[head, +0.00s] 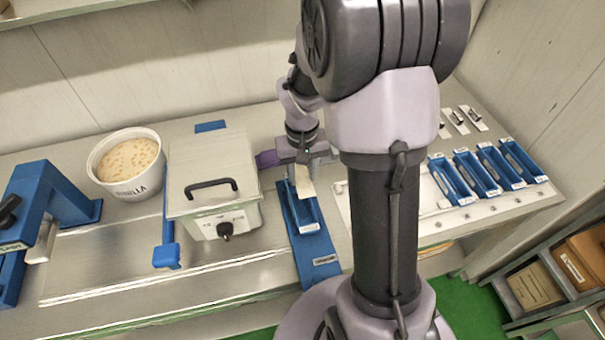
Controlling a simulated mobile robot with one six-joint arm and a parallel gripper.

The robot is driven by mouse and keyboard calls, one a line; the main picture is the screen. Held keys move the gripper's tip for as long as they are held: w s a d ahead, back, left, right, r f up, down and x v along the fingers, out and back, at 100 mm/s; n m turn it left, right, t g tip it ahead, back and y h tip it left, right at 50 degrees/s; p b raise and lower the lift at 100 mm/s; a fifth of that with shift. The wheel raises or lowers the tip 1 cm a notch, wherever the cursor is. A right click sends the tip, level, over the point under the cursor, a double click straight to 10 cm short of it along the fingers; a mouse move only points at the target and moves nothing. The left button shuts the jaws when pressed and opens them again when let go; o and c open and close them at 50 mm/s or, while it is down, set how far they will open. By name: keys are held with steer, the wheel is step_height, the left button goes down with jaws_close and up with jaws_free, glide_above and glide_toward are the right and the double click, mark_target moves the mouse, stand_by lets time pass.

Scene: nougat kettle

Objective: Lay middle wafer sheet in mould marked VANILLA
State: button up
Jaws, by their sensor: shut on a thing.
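My gripper (306,160) is shut on a pale, narrow wafer sheet (304,183). The sheet hangs down, tilted, over the far end of a blue mould (310,228); I cannot tell whether they touch. This mould stands on a blue base with a small label too small to read. Several more blue moulds (458,185) stand in a row on the right, with small labels that I cannot read. No mould lettering can be read as VANILLA. My arm hides the middle of the bench and whatever lies behind it.
A white tub (128,163) of nut-dotted mass, its lettering ending in "ILLA", stands at the left. A metal box with a black handle (211,187) stands close left of the mould. A blue press (45,205) is far left. Shelves with boxes (535,285) are lower right.

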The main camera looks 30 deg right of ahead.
steer(key=shift+w, duration=0.1)
steer(key=shift+a, duration=0.1)
steer(key=f+b, duration=0.4)
steer(key=f, duration=0.1)
steer(key=f+b, duration=0.3)
steer(key=shift+s+a+f, duration=0.1)
steer(key=shift+s+f, duration=0.15)
steer(key=shift+s, duration=0.1)
steer(key=shift+f+b, duration=0.25)
steer(key=shift+b, duration=0.1)
stand_by(1.2)
steer(key=shift+f, duration=0.15)
stand_by(0.4)
steer(key=shift+f+b, duration=0.2)
steer(key=shift+b, duration=0.1)
